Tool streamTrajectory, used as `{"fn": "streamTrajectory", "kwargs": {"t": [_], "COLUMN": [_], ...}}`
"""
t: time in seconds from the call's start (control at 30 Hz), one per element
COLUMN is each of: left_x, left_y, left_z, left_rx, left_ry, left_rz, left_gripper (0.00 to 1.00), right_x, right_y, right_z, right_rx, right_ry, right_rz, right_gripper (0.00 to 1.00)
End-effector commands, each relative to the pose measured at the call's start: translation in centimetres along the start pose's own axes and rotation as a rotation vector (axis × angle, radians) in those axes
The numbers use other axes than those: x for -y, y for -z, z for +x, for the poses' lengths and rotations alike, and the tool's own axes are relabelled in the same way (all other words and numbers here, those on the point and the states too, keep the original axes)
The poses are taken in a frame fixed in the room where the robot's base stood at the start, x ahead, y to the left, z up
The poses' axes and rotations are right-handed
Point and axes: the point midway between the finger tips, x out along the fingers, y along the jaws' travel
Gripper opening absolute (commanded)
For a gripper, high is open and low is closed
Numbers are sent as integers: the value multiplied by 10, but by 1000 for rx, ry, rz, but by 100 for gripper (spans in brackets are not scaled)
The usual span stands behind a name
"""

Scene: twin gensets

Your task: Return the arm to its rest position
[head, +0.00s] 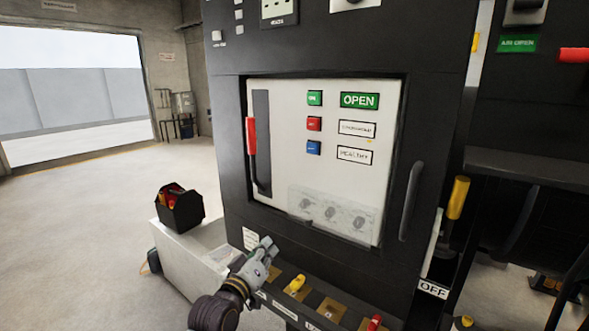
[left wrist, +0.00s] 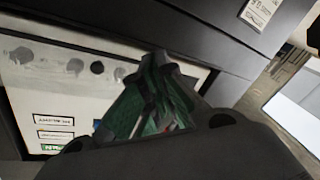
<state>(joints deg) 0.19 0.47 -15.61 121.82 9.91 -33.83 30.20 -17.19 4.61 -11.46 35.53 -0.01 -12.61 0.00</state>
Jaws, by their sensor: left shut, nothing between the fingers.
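My left gripper (head: 268,247) is in front of the lower left of the dark switchgear cabinet (head: 229,153), above a ledge with yellow and red handles. Its fingers are shut with nothing between them. In the left wrist view its fingertips (left wrist: 160,100) show close together, with the white breaker panel (left wrist: 40,105) behind. The gripper appears apart from the panel, but the exact gap cannot be told. My right gripper is not in view.
The white breaker panel (head: 290,140) has a red handle (head: 251,136) and a green OPEN sign (head: 360,100). A yellow handle (head: 296,285) stands on the ledge. A black toolbox (head: 180,210) sits on a white box (head: 190,262) at left. The floor (head: 70,240) further left is clear.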

Motion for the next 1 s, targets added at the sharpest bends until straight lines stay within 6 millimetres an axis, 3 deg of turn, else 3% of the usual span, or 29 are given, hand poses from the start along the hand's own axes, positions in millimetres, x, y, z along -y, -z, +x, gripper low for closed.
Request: {"fn": "streamTrajectory", "kwargs": {"t": [0.37,0.6,0.8,1.0], "left_x": [90,135,162,176], "left_y": [-86,-130,-158,-172], "left_z": [-80,-150,-215,-259], "left_rx": [338,580,784,921], "left_ry": [264,399,488,536], "left_rz": [193,305,382,426], "left_gripper": [0,0,0,0], "right_x": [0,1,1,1], "right_y": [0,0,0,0], "right_z": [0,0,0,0], "right_rx": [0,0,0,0], "right_ry": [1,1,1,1], "right_rz": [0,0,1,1], "right_gripper": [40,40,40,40]}}
